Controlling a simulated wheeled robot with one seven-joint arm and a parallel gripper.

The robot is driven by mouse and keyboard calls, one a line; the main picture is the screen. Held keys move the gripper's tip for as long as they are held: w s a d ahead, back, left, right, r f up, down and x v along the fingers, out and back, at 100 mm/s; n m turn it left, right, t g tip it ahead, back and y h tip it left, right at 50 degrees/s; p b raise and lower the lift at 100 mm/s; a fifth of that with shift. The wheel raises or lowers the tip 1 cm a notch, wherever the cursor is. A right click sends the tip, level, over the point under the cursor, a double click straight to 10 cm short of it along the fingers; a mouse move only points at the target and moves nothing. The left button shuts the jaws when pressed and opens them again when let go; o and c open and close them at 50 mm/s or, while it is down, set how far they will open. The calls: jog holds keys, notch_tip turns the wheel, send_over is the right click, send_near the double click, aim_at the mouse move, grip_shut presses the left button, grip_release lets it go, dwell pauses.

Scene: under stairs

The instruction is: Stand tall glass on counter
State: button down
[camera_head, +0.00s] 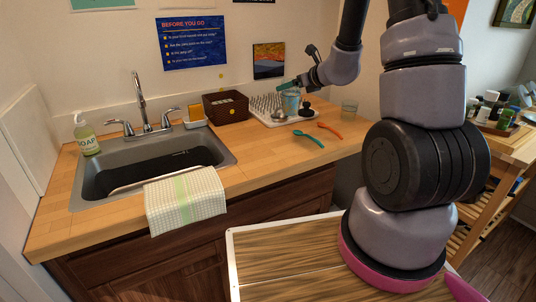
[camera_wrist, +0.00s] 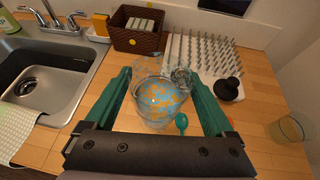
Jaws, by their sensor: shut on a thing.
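A clear glass with a blue and orange pattern (camera_wrist: 158,103) sits between the two green fingers of my gripper (camera_wrist: 156,74) in the wrist view. My gripper is shut on it. In the head view this glass (camera_head: 291,104) shows below the fingers of my gripper (camera_head: 289,85), roughly upright, at the front edge of the drying rack. I cannot tell whether its base touches anything. The wooden counter (camera_head: 255,152) runs beneath and in front. A second, plain glass (camera_head: 349,110) stands apart at the counter's right end; it also shows in the wrist view (camera_wrist: 287,130).
The white pegged drying rack (camera_wrist: 172,55) lies behind the held glass, with a black-knobbed object (camera_wrist: 229,89) on its right. A brown basket (camera_head: 225,107) stands left of it. Teal (camera_head: 308,138) and orange (camera_head: 329,130) spoons lie in front. The sink (camera_head: 150,168) is left.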

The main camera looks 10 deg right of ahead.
jog(key=s+a+f+n+g+y, duration=0.1)
jog(key=s+a+n+g+y, duration=0.3)
jog(key=a, duration=0.4)
notch_tip(320, 180, down, 10)
jog(key=w+n, duration=0.1)
jog(key=shift+w+d+y, duration=0.15)
jog(key=shift+w+y, duration=0.15)
jog(key=shift+f, duration=0.1)
grip_release()
jog(key=shift+f, duration=0.1)
